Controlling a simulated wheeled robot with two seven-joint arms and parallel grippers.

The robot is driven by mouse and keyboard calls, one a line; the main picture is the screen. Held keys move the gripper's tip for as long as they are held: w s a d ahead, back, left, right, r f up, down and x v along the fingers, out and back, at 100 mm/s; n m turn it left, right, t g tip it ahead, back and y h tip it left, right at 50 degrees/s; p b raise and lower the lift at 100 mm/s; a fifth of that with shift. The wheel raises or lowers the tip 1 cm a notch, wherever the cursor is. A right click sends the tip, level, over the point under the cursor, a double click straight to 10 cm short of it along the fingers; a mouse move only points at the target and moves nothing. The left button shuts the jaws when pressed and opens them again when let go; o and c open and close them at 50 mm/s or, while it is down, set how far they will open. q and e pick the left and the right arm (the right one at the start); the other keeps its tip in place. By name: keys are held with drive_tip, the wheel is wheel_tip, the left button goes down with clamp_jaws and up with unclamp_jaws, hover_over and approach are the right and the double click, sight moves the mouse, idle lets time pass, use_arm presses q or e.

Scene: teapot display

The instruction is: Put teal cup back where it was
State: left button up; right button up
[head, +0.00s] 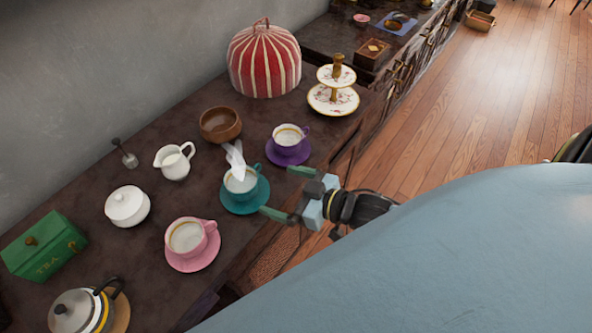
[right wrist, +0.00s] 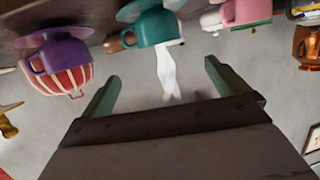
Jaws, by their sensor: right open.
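The teal cup (head: 240,181) sits upright on its teal saucer (head: 245,207), between the purple and pink cups. A white wisp like steam (head: 235,157) rises from it. My right gripper (head: 286,192) is open and empty, just right of the teal cup, with its fingers pointing towards it and apart from it. In the right wrist view, which is upside down, the teal cup (right wrist: 152,29) lies ahead, between the lines of the open fingers (right wrist: 163,75). My left gripper is not in view.
A purple cup (head: 290,136) on a purple saucer and a pink cup (head: 187,237) on a pink saucer flank the teal one. A wooden bowl (head: 220,124), white creamer (head: 174,162) and sugar pot (head: 127,206) stand behind. The counter's front edge is near my right gripper.

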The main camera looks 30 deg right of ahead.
drive_tip(key=shift+s, duration=0.1)
drive_tip(key=s+d+f+m+g+h, duration=0.1)
drive_tip(key=s+d+f+g+h, duration=0.15)
drive_tip(key=f, duration=0.55)
drive_tip(key=s+d+f+m+g+h, duration=0.15)
drive_tip(key=d+f, duration=0.25)
drive_tip(key=f, duration=0.4)
drive_tip(key=s+d+f+g+h, duration=0.1)
drive_tip(key=s+d+f+h, duration=0.15)
drive_tip(key=f, duration=0.55)
drive_tip(key=s+a+f+g, duration=0.1)
drive_tip(key=s+f+g, duration=0.1)
drive_tip(key=s+f, duration=0.3)
drive_tip(key=s+a+f+g, duration=0.1)
drive_tip(key=s+f, duration=0.4)
drive_tip(key=s, duration=0.7)
drive_tip(key=s+a+f+g, duration=0.1)
drive_tip(key=s+f+g, duration=0.3)
drive_tip(key=s, duration=0.5)
drive_tip(key=shift+a+f+m+h, duration=0.15)
drive_tip(key=shift+f+m+h, duration=0.2)
drive_tip(key=shift+f, duration=0.5)
